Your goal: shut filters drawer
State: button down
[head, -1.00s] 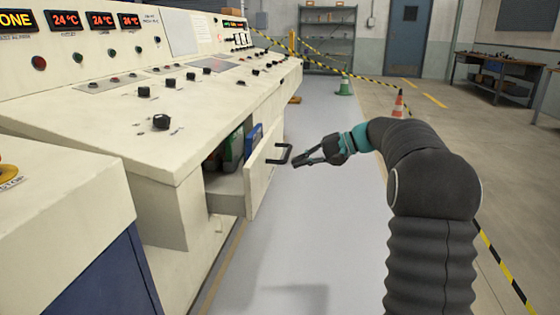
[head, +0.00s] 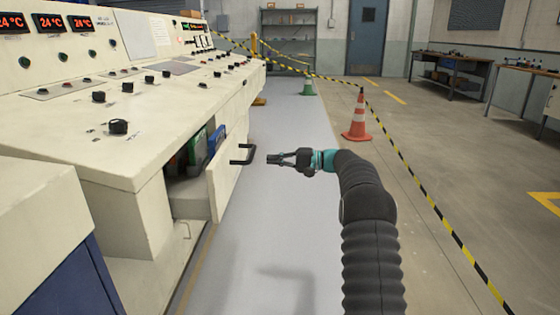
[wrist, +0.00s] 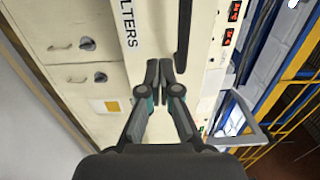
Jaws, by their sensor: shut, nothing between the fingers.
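The filters drawer (head: 224,180) stands open from the cream console, and its front faces right in the head view. A black bar handle (head: 247,154) sticks out from it. Green and blue items (head: 208,144) show inside the drawer. My gripper (head: 268,159) is shut and empty, just right of the handle with a small gap, its fingers pointing left at the drawer front. In the wrist view the shut fingertips (wrist: 159,70) point at the drawer front (wrist: 150,40), which bears the letters "LTERS". The dark handle (wrist: 183,40) lies to the right of the tips; contact cannot be told.
The console top (head: 150,105) with knobs overhangs the drawer. A blue-sided cabinet (head: 75,270) stands at the near left. The grey floor strip (head: 280,230) beside the drawer is clear. A traffic cone (head: 357,118) and striped tape (head: 425,205) lie to the right.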

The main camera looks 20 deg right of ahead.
aim_at(237, 158)
jog(key=x, duration=0.9)
jog(key=shift+a, duration=0.15)
jog(key=shift+w, duration=0.1)
